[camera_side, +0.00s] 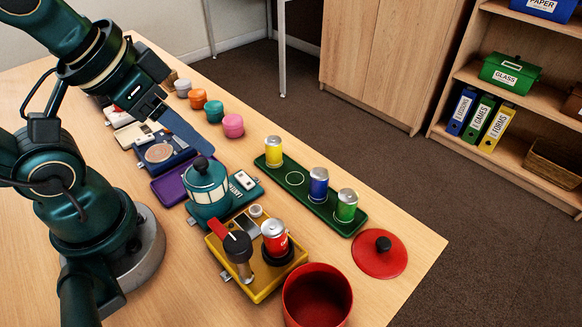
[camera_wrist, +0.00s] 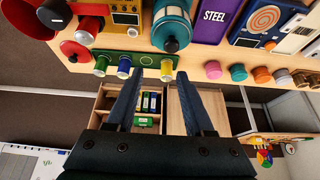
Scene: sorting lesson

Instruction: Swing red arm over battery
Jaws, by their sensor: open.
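The red arm (camera_side: 220,231) is a short lever on the yellow station (camera_side: 255,290). It joins a black hub on an upright silvery post and points up and left, away from the red can (camera_side: 275,238), which stands on a black round base beside the post. I cannot tell which thing is the battery. My gripper (camera_side: 209,152) is above the table, up and left of the station in the side view, near the teal lantern's (camera_side: 207,187) knob. In the wrist view its two blue fingers (camera_wrist: 158,80) are spread with nothing between them.
A green tray (camera_side: 296,192) holds yellow, blue and green cans. A red pot (camera_side: 317,296) and red lid (camera_side: 380,254) are near the table's edge. Coloured small pots (camera_side: 214,111) line the far edge. A purple steel station (camera_side: 170,187) is behind the lantern.

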